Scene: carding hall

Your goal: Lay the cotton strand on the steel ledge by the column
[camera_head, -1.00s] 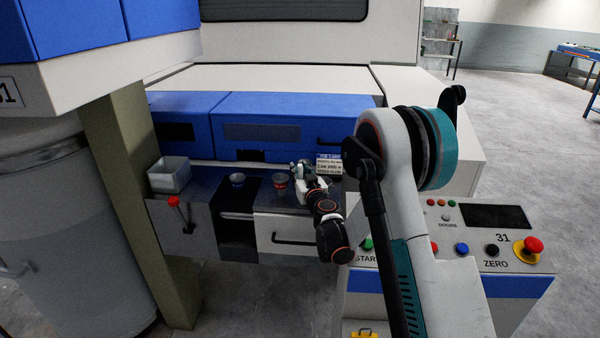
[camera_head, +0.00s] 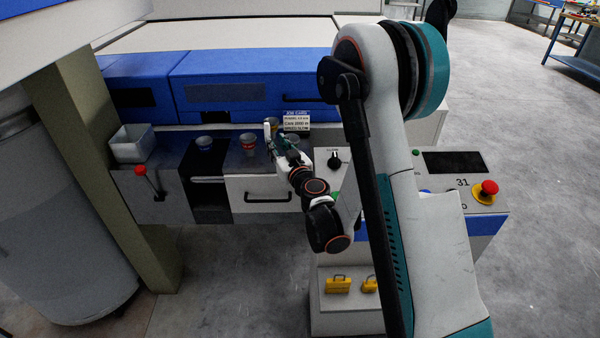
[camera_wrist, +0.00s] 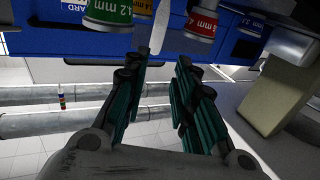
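My gripper (camera_head: 277,138) is over the right part of the steel ledge (camera_head: 168,165), near the job card. In the wrist view my gripper (camera_wrist: 160,70) has its two teal-padded fingers apart, with nothing visibly held between them. A narrow white piece (camera_wrist: 160,25) shows beyond the fingertips, between the cups; I cannot tell whether it is the cotton strand. No strand can be made out for certain in either view. The olive column (camera_head: 112,165) stands at the left end of the ledge; a beige post (camera_wrist: 272,90) shows at right in the wrist view.
A cup with a blue band (camera_head: 204,143) and one with a red band (camera_head: 248,140) stand on the ledge. A grey bin (camera_head: 132,145) sits by the column, above a red-knobbed lever (camera_head: 141,171). The job card (camera_head: 296,122) is behind my gripper. The control console (camera_head: 455,190) is at right.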

